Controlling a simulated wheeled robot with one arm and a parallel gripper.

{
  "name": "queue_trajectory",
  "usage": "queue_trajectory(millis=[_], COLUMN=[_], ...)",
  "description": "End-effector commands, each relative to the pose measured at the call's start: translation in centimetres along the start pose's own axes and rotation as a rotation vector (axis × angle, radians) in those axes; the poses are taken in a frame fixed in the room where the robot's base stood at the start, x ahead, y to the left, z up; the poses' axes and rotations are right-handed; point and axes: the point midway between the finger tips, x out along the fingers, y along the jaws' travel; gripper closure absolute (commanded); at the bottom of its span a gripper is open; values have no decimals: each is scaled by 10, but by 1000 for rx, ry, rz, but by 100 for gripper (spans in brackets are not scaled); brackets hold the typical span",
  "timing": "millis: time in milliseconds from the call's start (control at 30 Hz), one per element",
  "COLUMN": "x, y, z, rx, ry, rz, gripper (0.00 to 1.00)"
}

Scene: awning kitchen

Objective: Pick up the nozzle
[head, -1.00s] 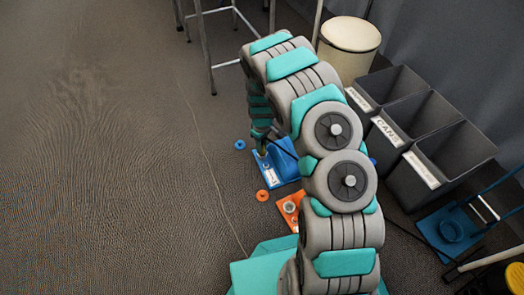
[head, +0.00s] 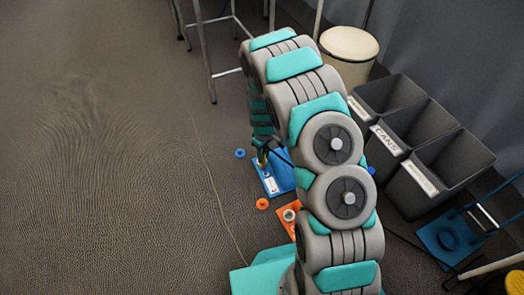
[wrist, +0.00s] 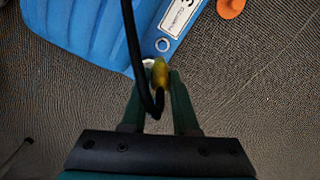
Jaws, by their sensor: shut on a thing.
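The nozzle (wrist: 160,74) is yellowish with a black hose (wrist: 134,52) running from it, seen in the wrist view. My gripper (wrist: 157,84) is shut on the nozzle, with one dark green finger on each side of it. The hose crosses in front and hides part of the nozzle. The nozzle is beside the edge of a blue plate (wrist: 90,25), near a hole in it. In the head view my gripper (head: 262,160) shows small over the blue plate (head: 278,177), and my arm hides part of that area.
An orange disc (head: 262,204) and a blue disc (head: 240,153) lie on the floor left of the plate. An orange plate (head: 286,213) is nearer. Grey bins (head: 410,172), one marked CANS, stand at right. The left floor is clear.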

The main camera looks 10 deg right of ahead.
Motion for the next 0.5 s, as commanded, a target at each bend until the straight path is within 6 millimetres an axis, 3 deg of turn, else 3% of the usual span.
queue_trajectory(millis=[500], x=[-10], y=[-59], z=[78], rx=[-1], ry=[-2], rz=[-2], gripper=[100])
